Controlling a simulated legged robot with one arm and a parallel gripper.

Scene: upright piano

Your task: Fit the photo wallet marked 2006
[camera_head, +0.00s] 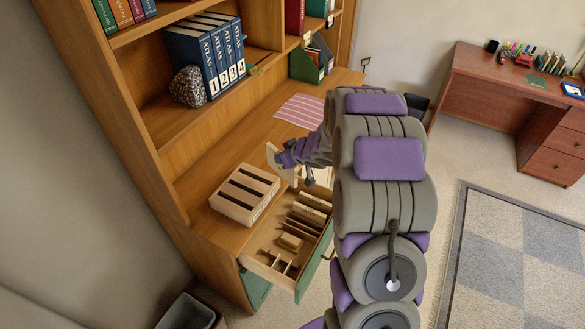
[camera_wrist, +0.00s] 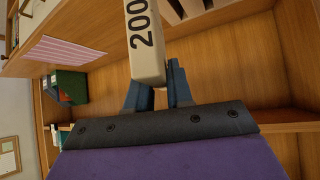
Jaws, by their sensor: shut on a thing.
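A cream photo wallet is held upright in my gripper (camera_wrist: 152,92). In the wrist view the wallet (camera_wrist: 144,50) shows black figures "200"; the last figure is cut off by the frame edge. In the head view the wallet (camera_head: 272,157) is a pale slab at my gripper (camera_head: 282,160), above the cabinet's wooden surface and behind the slotted wooden box. The box (camera_head: 240,207) has several dark slots on top and small marks on its front, too small to read. My gripper is shut on the wallet, which appears clear of the box.
An open drawer (camera_head: 262,266) in front of the box holds several wooden pieces and dividers. A striped pink cloth (camera_head: 300,110) lies further back. Shelves above hold atlases (camera_head: 205,58) and a speckled stone (camera_head: 188,86). A green file holder (camera_head: 306,66) stands at the back.

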